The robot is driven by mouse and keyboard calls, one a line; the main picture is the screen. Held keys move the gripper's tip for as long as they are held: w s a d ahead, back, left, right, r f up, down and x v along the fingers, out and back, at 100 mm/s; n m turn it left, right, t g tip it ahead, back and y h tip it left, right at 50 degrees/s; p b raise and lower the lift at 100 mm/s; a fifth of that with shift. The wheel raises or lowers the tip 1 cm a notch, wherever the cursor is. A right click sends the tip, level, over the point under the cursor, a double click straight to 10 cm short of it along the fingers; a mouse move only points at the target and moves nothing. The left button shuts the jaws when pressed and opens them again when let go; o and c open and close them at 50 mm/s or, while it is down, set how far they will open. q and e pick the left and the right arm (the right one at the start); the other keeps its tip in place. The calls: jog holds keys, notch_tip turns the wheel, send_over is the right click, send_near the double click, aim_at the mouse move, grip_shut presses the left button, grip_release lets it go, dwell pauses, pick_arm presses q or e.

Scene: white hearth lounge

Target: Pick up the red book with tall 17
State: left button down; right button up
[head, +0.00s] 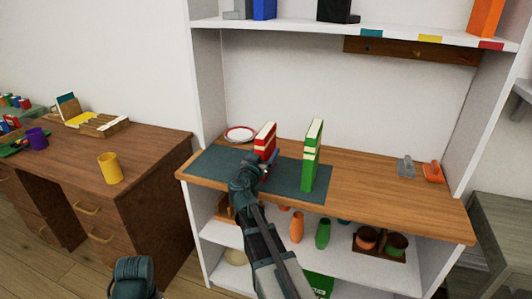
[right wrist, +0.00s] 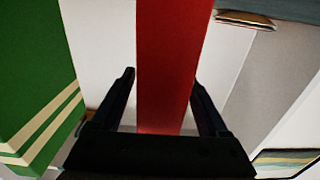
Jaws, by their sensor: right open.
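The red book (head: 265,137) stands upright on the dark mat (head: 219,168) on the wooden shelf top. My right gripper (head: 265,169) is in front of it and hides its lower part. In the right wrist view the red book (right wrist: 170,62) runs between the two open fingers of my right gripper (right wrist: 163,88), with a gap visible on each side. A green book (head: 313,155) stands upright just to the right; it also shows at the left of the right wrist view (right wrist: 32,70). My left gripper is not clearly visible; a dark arm part shows at the bottom left.
A white plate with a red ring (head: 239,134) lies behind the mat. Grey and orange items (head: 432,172) sit at the right of the wooden top (head: 370,190), which is otherwise clear. A brown desk (head: 95,155) with a yellow cup (head: 110,168) stands left.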

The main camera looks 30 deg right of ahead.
grip_shut()
dwell(0.4)
dwell(1.0)
